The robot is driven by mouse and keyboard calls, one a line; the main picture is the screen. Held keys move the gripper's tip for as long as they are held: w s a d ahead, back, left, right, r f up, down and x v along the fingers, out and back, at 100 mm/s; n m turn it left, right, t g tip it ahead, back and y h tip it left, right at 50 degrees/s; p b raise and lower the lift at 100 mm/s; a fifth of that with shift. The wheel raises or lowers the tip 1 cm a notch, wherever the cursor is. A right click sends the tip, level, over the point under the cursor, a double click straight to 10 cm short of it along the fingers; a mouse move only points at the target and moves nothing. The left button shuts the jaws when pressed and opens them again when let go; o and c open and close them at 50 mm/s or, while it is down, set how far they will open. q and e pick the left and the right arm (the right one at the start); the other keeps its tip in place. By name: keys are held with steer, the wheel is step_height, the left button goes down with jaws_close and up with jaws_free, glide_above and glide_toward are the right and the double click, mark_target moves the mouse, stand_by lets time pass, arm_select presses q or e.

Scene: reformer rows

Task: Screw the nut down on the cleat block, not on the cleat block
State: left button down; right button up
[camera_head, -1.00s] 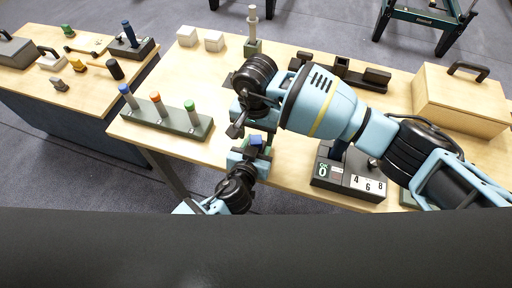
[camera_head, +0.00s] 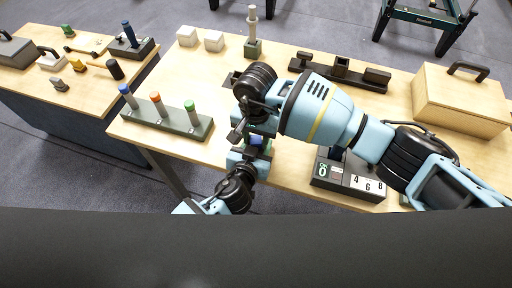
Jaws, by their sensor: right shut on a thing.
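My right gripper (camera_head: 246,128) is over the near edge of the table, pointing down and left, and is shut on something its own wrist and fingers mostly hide. My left gripper (camera_head: 249,156) is just below it, close against it. A small blue piece (camera_head: 257,141) shows between the two grippers; I cannot tell which one bears it. Whether my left jaws are open or shut is not clear. I cannot pick out the nut for certain. A dark block with an upright pale post (camera_head: 252,32) stands at the back of the table; I cannot tell whether it is a cleat block.
A rack (camera_head: 172,119) with blue, orange and green topped pegs stands left of the grippers. A dark fixture (camera_head: 376,78) is behind my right arm. A numbered box (camera_head: 348,180) stands at the front, and a wooden box (camera_head: 458,100) at the right. Two white blocks (camera_head: 213,41) sit back left.

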steer(key=m, duration=0.6)
steer(key=shift+w+m, duration=0.1)
steer(key=shift+m, duration=0.2)
steer(key=o, duration=1.1)
steer(key=shift+r, duration=0.15)
steer(key=shift+r, duration=2.15)
steer(key=shift+c, duration=0.2)
